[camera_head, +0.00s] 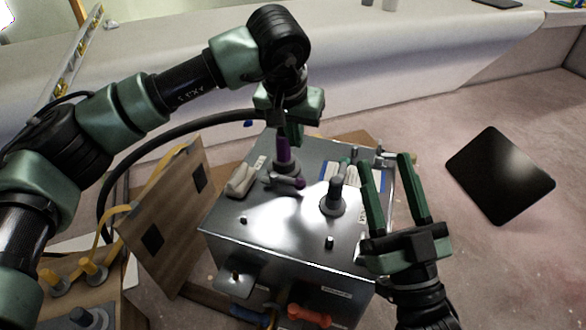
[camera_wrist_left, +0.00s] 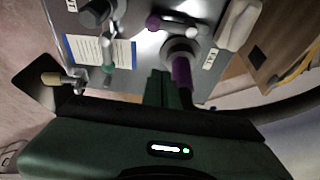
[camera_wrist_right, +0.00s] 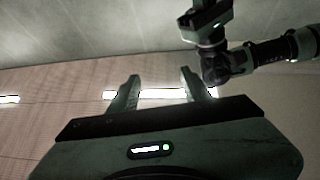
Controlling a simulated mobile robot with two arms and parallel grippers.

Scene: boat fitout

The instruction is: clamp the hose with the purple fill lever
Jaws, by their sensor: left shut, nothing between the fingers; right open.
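The fill fitting with the purple lever stands on top of a metal box (camera_head: 265,235). A purple upright piece (camera_head: 283,150) rises from its grey collar, and the lever has a purple knob (camera_head: 300,183) at its end. In the left wrist view the purple piece (camera_wrist_left: 182,73) and the lever knob (camera_wrist_left: 152,22) show clearly. The black hose (camera_head: 190,125) arcs in from the left towards the fitting; its end is partly hidden by my left gripper. My left gripper (camera_head: 294,140) is shut and empty, pointing down beside the purple piece. My right gripper (camera_head: 388,158) is open and empty above the box's right side.
A second grey fitting (camera_head: 333,195), a beige part (camera_head: 241,180) and a labelled sheet (camera_wrist_left: 92,51) are on the box. A wooden panel (camera_head: 165,215) with yellow hoses leans at left. A black flat panel (camera_head: 500,175) lies at right amid clear floor.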

